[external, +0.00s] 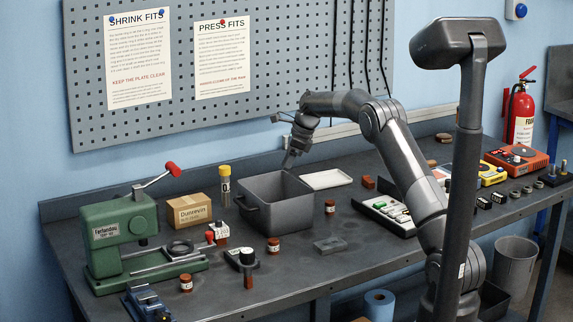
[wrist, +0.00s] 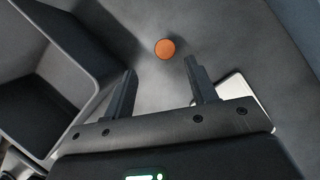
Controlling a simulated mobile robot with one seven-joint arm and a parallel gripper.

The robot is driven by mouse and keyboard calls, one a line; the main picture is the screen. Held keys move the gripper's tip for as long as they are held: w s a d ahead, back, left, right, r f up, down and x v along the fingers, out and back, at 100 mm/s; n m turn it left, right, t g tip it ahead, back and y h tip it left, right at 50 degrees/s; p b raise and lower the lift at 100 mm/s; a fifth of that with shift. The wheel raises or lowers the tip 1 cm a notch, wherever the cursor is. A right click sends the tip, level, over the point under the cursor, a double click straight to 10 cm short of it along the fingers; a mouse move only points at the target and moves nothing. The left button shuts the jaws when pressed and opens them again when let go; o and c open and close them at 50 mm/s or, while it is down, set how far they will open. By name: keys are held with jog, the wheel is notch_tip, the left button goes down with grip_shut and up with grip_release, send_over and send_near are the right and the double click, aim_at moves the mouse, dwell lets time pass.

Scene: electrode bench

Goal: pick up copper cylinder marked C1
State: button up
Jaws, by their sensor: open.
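In the wrist view a round copper-coloured top (wrist: 165,49) shows on the dark bench, probably a cylinder seen from above. No C1 mark can be read on it. My gripper (wrist: 160,67) is open and empty, with the copper piece just beyond its fingertips and roughly centred between them. In the external view my gripper (external: 291,161) is at the back of the bench, by the far rim of the grey bin. I cannot make out this copper piece there; the bin or gripper may hide it.
The deep grey bin (external: 251,215) stands close by; its wall (wrist: 75,40) is left of my fingers in the wrist view. A white tray (external: 326,179) lies on the other side, partly behind the right finger. A reddish-brown block (external: 369,182) sits further right.

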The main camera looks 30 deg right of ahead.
jog(key=x, duration=0.7)
jog(key=shift+w+f, duration=0.35)
jog(key=shift+w, duration=0.1)
jog(key=shift+c, duration=0.3)
grip_shut()
